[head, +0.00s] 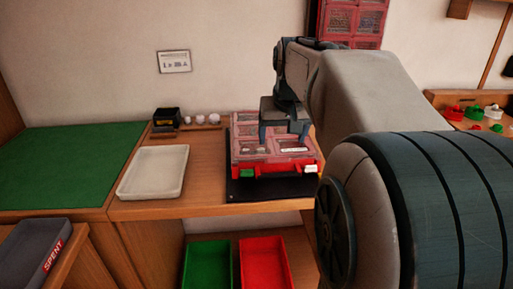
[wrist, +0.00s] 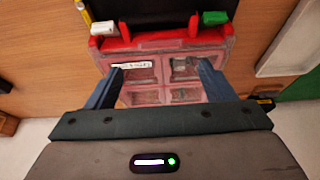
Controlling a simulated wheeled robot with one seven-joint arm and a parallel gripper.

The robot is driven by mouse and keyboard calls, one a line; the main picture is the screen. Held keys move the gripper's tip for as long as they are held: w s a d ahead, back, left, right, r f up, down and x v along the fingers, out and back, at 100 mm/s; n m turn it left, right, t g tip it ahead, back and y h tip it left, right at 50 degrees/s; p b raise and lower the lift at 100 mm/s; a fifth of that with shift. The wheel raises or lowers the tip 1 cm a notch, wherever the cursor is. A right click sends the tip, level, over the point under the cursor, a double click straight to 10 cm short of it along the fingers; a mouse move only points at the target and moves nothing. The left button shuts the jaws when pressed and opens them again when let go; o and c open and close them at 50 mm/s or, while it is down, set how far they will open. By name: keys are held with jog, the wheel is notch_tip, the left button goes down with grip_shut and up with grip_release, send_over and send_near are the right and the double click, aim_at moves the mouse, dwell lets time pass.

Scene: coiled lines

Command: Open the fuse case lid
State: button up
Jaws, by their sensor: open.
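The fuse case (head: 246,169) is a red box with a clear pinkish lid, lying on a black mat (head: 262,188) on the wooden bench. Its lid (wrist: 150,70) looks shut, and compartments show through it in the wrist view. A green latch (head: 246,173) and a white latch (head: 311,168) sit at its front edge; the green latch (wrist: 215,18) and white latch (wrist: 103,28) also show in the wrist view. My gripper (head: 283,142) is open above the lid, its two blue fingers (wrist: 160,78) spread over the compartments. Whether the fingertips touch the lid I cannot tell.
A white tray (head: 153,173) stands left of the case, with a green mat (head: 70,165) beyond. A small black box (head: 166,117) and several white knobs are behind. Green (head: 207,265) and red (head: 265,265) bins sit below. A grey SPENT tray (head: 30,250) is at lower left.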

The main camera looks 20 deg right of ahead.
aim_at(278, 157)
jog(key=b+x, duration=0.1)
jog(key=x, duration=0.7)
jog(key=shift+c, duration=0.3)
